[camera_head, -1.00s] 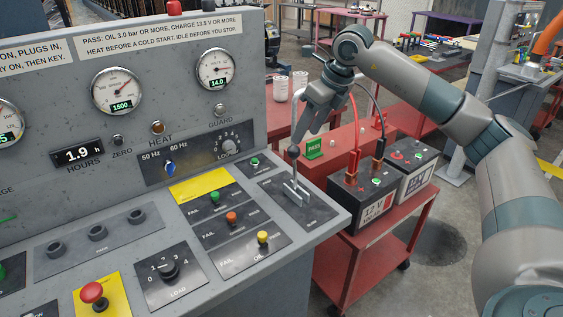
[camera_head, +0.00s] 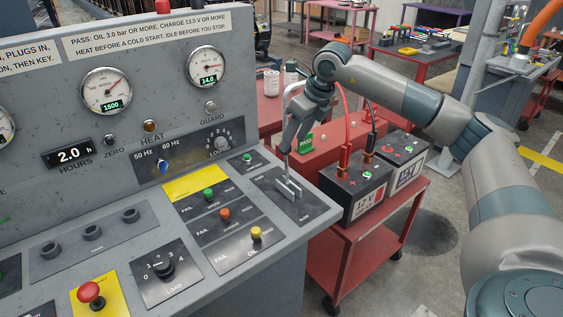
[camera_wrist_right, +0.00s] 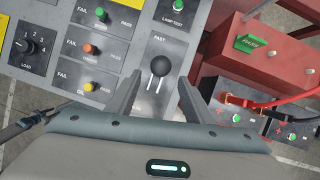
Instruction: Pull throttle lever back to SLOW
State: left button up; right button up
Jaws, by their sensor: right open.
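The throttle lever (camera_head: 285,168) stands in its slotted plate (camera_head: 309,209) at the right end of the grey console. In the right wrist view its black knob (camera_wrist_right: 160,46) shows near the FAST label, above two pale slot bars. My right gripper (camera_head: 294,143) is open and comes down over the lever from above right. In the wrist view its fingers (camera_wrist_right: 160,80) lie left and right of the lever, with the knob just beyond the tips and no clear contact.
Left of the plate are PASS/FAIL switches with green (camera_head: 208,194), orange (camera_head: 224,214) and yellow (camera_head: 256,233) knobs. A red cart (camera_head: 365,250) with batteries (camera_head: 357,192) and upright cables stands close at right. The gauge panel (camera_head: 130,95) rises behind the console top.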

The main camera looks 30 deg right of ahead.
aim_at(286, 166)
jog(key=p+x, duration=0.3)
jog(key=x, duration=0.9)
jog(key=shift+s, duration=0.15)
pick_arm(q)
jog(key=shift+g, duration=0.3)
jog(key=r, duration=0.1)
jog(key=s+r, duration=0.2)
jog(key=shift+s+a+r, duration=0.1)
jog(key=shift+a+r, duration=0.1)
jog(key=shift+a, duration=0.05)
pick_arm(e)
jog(key=shift+f, duration=0.1)
jog(key=shift+c, duration=0.2)
grip_shut()
pick_arm(q)
jog(key=shift+a, duration=0.15)
jog(key=shift+f, duration=0.1)
